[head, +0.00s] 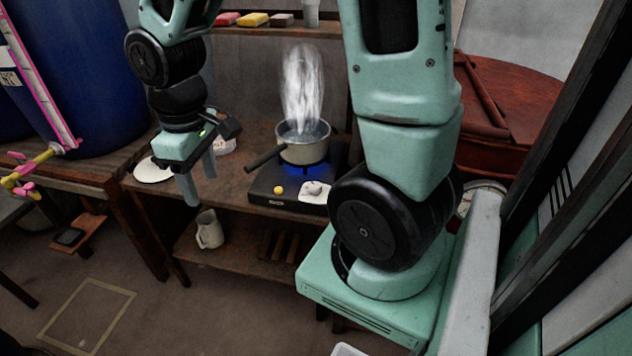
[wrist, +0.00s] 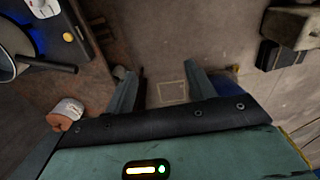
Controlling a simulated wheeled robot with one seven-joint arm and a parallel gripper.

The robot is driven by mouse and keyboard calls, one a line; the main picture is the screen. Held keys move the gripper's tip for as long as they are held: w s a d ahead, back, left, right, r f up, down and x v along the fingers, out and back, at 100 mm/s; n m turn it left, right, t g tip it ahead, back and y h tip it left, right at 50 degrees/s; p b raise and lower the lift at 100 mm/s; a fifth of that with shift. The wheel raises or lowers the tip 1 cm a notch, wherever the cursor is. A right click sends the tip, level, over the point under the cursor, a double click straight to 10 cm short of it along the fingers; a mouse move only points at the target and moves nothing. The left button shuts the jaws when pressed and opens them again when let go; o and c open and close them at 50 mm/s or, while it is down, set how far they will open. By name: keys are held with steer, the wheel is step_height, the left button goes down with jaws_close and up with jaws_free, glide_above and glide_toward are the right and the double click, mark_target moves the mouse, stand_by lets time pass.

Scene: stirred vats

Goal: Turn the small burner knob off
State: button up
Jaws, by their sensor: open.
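The burner (head: 264,185) is a dark flat unit on the wooden bench, with a blue flame under a steaming pot (head: 305,150). A small yellow knob (head: 279,189) is on its front left. A pale plate with a grey knob-like piece (head: 314,190) is to its right. In the wrist view the yellow knob (wrist: 68,37) shows at the upper left, beside the burner's edge. My gripper (head: 201,192) is open and empty, to the left of the burner and apart from it. In the wrist view its fingers (wrist: 157,85) are spread over the floor.
The pot's dark handle (head: 266,158) sticks out to the left, between my gripper and the burner. A white round plate (head: 153,170) lies on the bench at left. A mug (head: 209,230) stands on the lower shelf. A blue barrel (head: 95,80) stands at left.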

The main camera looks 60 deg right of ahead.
steer(key=w+d+f+m, duration=0.1)
steer(key=d+f+m, duration=0.2)
steer(key=d, duration=1.4)
steer(key=m, duration=0.2)
glide_above(315, 185)
step_height(315, 185, down, 3)
steer(key=shift+h, duration=0.3)
step_height(315, 185, down, 16)
steer(key=shift+d+f+b, duration=0.1)
steer(key=shift+f+b, duration=0.15)
steer(key=shift+b, duration=0.8)
steer(key=c, duration=1)
